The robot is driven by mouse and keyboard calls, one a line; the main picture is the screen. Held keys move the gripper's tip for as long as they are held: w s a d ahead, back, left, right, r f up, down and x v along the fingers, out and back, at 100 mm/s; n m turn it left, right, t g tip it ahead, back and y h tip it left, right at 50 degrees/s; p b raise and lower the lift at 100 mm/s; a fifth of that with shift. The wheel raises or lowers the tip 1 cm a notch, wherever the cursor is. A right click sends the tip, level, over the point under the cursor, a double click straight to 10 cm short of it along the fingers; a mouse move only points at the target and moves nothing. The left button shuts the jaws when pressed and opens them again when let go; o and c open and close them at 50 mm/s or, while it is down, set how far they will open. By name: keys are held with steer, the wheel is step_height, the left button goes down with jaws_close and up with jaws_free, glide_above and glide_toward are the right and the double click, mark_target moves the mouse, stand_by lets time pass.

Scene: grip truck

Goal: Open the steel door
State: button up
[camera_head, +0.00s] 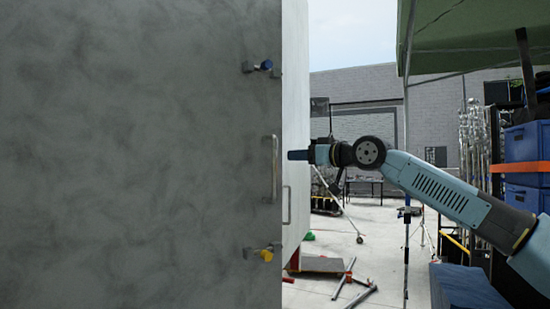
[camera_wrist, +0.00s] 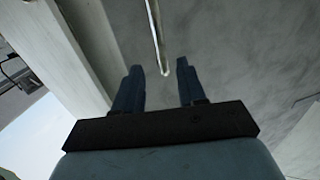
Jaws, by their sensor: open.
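The steel door (camera_head: 140,150) is a large mottled grey panel filling the left of the head view, apparently closed. A vertical metal bar handle (camera_head: 273,170) sits near its right edge. My gripper (camera_head: 291,155) is open, level with the handle and just to its right in the picture. In the wrist view, the grey door surface (camera_wrist: 230,50) lies ahead. The handle bar (camera_wrist: 156,35) ends between and slightly beyond my two open fingertips (camera_wrist: 159,66). The fingers do not close on it; whether they touch it I cannot tell.
A blue-knobbed latch (camera_head: 264,66) and a yellow-knobbed latch (camera_head: 265,254) stick out above and below the handle. A second handle (camera_head: 287,205) is on the pale side face. Blue crates (camera_head: 527,142) stand at right. Stands and red-tipped bars (camera_head: 345,275) lie on the paving.

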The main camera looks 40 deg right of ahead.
steer(key=w, duration=1)
steer(key=shift+w+a, duration=0.25)
steer(key=shift+a, duration=0.1)
steer(key=shift+c, duration=0.2)
jaws_close()
